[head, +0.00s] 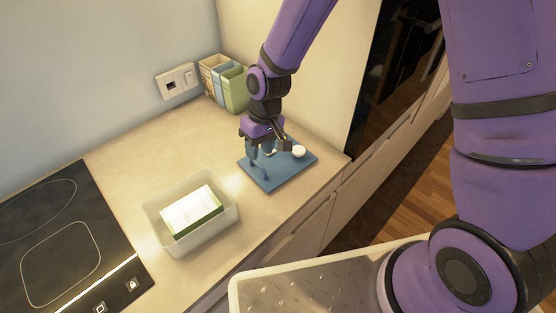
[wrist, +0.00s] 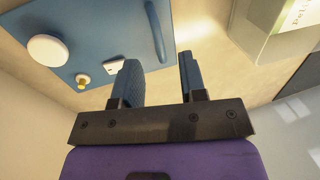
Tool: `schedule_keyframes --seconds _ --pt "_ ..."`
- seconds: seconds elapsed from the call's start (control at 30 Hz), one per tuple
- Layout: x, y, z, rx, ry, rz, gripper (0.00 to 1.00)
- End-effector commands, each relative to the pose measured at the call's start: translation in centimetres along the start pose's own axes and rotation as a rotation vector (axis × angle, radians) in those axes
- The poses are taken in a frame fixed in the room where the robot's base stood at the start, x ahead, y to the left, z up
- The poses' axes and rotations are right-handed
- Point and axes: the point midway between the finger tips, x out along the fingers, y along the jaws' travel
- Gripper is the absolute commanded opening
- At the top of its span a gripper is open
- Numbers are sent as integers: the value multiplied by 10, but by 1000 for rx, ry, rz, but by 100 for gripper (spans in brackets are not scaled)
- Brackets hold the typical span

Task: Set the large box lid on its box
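The large box lid (head: 284,177) looks like the flat blue panel lying on the counter; it also shows in the wrist view (wrist: 100,25). A raised blue bar handle (wrist: 157,35) stands on it near one edge. The translucent box (head: 212,238) sits on the counter to its left, without a lid on it, holding a green and white item (head: 192,211). My gripper (wrist: 160,75) is over the lid, fingers pointing down and apart. In the wrist view the handle appears beyond the gap between the fingers. Nothing shows gripped; contact cannot be told.
On the panel are a white round thing (head: 298,151), a small yellow knob (wrist: 83,79) and a white tag (wrist: 115,64). Files (head: 225,84) stand behind my gripper by the wall. A black cooktop (head: 65,245) lies left of the box. A tall cabinet side rises behind.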

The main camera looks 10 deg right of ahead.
Motion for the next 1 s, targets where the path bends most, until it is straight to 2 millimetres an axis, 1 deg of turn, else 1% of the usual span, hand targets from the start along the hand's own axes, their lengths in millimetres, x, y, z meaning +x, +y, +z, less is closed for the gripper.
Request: schedule_keyframes --seconds 0.07,0.3,0.4,0.53,0.73,0.77,0.8,0.87,0.9,0.93,1.0 --pt "5 0 1 0 -2 0 39" --pt "37 1 4 -1 -3 -1 39" --pt "47 1 4 -1 -3 0 39" --pt "52 2 4 0 0 0 39" --pt "52 2 4 0 0 0 39" --pt "52 2 4 0 0 0 34" --pt "52 2 4 0 0 0 25" --pt "52 2 4 0 0 0 11" --pt "52 2 4 0 0 0 2" --pt "52 2 4 0 0 0 0" --pt "52 2 4 0 0 0 0"
